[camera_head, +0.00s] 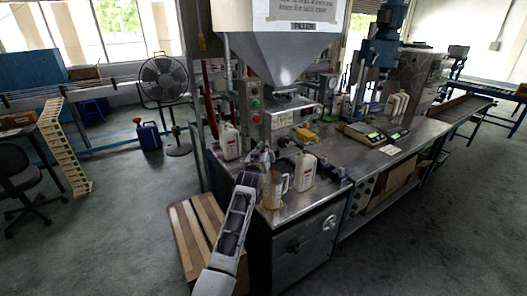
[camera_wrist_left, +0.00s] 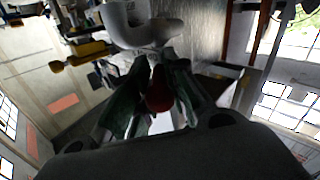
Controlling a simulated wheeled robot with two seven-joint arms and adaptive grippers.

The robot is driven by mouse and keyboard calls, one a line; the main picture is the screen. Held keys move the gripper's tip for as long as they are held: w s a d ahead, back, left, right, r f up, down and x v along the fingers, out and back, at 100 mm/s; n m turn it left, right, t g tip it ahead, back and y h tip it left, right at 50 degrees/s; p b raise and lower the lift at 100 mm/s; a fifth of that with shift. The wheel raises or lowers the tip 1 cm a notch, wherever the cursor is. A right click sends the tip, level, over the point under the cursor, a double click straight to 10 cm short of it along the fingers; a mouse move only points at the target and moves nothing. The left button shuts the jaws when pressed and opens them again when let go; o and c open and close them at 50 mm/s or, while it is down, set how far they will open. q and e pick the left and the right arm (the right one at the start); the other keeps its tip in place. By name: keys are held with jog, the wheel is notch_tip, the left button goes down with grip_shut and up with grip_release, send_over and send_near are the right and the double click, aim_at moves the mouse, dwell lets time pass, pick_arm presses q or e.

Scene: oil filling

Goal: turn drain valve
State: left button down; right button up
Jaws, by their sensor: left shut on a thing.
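My left arm reaches up from the bottom of the head view to the filling machine. My left gripper (camera_head: 266,163) is at the front left of the steel bench, below the hopper, just above and behind a clear jug (camera_head: 272,194). In the left wrist view my left gripper (camera_wrist_left: 157,98) is shut, with a red part, which looks like the drain valve handle (camera_wrist_left: 158,90), between its dark green fingers. A grey curved pipe (camera_wrist_left: 150,32) lies just beyond the fingertips. The valve itself is hidden by the gripper in the head view. My right gripper is not in view.
A white bottle (camera_head: 305,172) stands right of the jug, and another white bottle (camera_head: 230,142) stands behind the gripper on the left. The steel hopper (camera_head: 283,55) hangs above. A wooden pallet (camera_head: 196,232) lies left of the bench.

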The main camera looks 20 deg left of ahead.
pick_arm(q)
jog(key=shift+d+f, duration=0.1)
jog(key=shift+f, duration=0.1)
jog(key=c, duration=1.9)
grip_release()
jog(key=o, duration=0.5)
jog(key=shift+s, duration=0.1)
jog(key=shift+c, duration=0.2)
jog(key=shift+r, duration=0.15)
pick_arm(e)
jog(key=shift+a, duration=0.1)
pick_arm(q)
jog(key=shift+s, duration=0.1)
jog(key=shift+s, duration=0.75)
jog(key=shift+s+d, duration=0.2)
jog(key=shift+s, duration=2.65)
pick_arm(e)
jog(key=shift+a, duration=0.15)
